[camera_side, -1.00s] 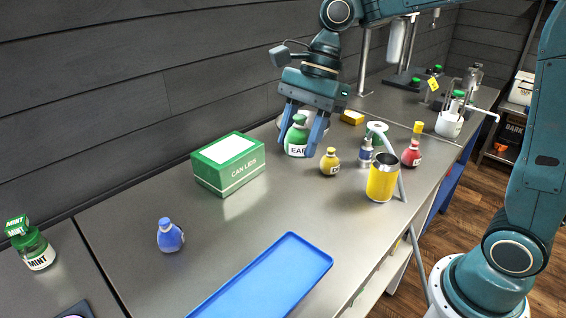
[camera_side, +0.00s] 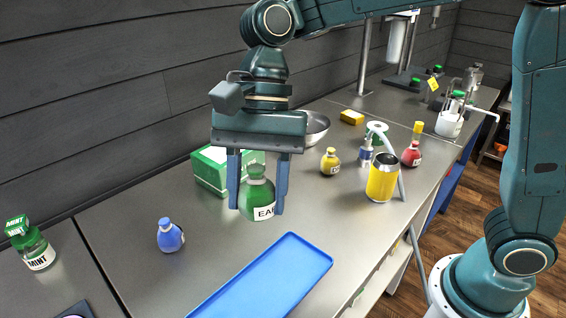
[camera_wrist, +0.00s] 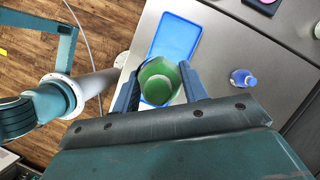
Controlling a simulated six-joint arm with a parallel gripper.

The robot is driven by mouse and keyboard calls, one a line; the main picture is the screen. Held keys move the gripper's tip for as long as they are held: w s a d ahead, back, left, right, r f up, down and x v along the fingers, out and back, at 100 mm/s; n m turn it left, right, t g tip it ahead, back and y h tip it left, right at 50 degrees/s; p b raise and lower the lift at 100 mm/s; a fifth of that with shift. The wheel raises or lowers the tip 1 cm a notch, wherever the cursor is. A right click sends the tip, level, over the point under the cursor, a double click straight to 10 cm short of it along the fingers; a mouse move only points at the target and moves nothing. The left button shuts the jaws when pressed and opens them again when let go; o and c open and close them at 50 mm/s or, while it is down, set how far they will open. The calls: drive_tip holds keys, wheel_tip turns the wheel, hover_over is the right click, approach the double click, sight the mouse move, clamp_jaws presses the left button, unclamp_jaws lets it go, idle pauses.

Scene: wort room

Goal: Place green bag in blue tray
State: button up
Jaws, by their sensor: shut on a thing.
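The green bag (camera_side: 258,190), with a white label, is held between the two fingers of my gripper (camera_side: 257,196). It looks upright and raised above the bench. In the wrist view the green bag (camera_wrist: 159,82) shows from above between the fingers of my gripper (camera_wrist: 160,88). The blue tray (camera_side: 300,252) lies flat at the front of the bench, nearer the side camera than the bag. In the wrist view the tray (camera_wrist: 176,38) is empty where it shows, just beyond the bag.
A small blue bag (camera_side: 170,236) stands left of the tray. The green can-lids box (camera_side: 209,168) is behind the held bag. A yellow bag (camera_side: 330,162), a yellow can (camera_side: 382,178) and a red bag (camera_side: 411,154) stand to the right. A metal bowl (camera_side: 316,127) is behind.

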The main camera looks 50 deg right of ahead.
hover_over(263, 299)
drive_tip(key=d, duration=0.1)
drive_tip(key=f, duration=1.5)
drive_tip(key=shift+w+f, duration=0.35)
drive_tip(key=shift+w, duration=0.05)
drive_tip(key=shift+f, duration=0.1)
drive_tip(key=shift+d+f, duration=0.1)
drive_tip(key=shift+f, duration=1.95)
drive_tip(key=shift+f, duration=0.1)
drive_tip(key=o, duration=1)
